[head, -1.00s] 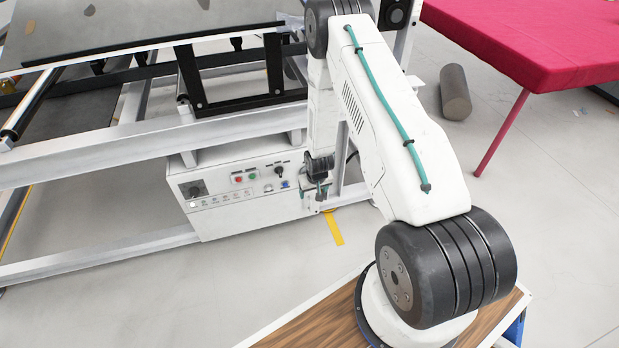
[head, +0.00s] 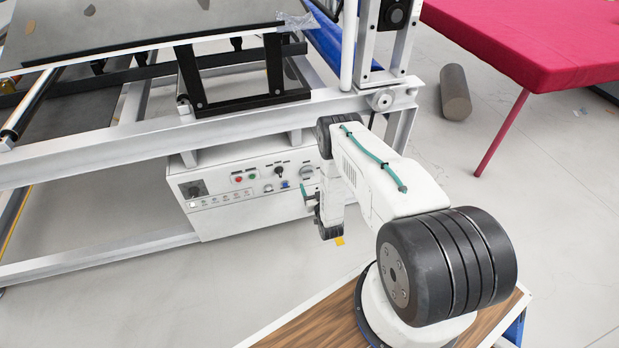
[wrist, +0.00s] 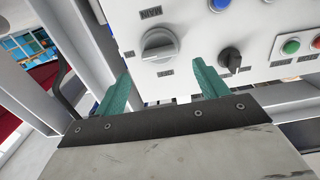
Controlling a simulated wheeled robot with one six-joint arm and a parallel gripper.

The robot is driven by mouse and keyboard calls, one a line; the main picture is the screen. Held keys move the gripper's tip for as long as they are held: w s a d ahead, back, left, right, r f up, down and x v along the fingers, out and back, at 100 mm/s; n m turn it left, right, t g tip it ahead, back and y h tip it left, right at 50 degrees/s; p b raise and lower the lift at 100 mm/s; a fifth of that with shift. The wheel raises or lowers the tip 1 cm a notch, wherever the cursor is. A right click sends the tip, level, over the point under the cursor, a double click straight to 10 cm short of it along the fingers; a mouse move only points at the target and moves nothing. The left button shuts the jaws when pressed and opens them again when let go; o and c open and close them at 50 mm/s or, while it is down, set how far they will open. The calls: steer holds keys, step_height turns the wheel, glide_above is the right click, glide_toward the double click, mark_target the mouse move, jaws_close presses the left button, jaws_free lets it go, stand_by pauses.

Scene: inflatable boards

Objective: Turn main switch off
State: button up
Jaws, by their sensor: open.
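The main switch (wrist: 160,45) is a large round grey rotary knob on a white panel, under the label MAIN in the wrist view. Its raised grip bar lies nearly level there, slightly tilted. In the head view the main switch (head: 306,171) is at the panel's right end, partly by my arm. My gripper (wrist: 160,70) is open and empty. Its two teal fingers point at the panel, with the knob just beyond and between their tips, apart from them as far as I can tell. In the head view my gripper (head: 309,190) is at the panel's right edge, mostly hidden.
The control box (head: 215,215) sits under a white machine frame (head: 150,155). A small black selector (wrist: 230,60), a green button (wrist: 291,46) and a blue button (wrist: 219,4) are near the knob.

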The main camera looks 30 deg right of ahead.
mark_target(309, 176)
steer(key=x, duration=0.6)
steer(key=c, duration=1)
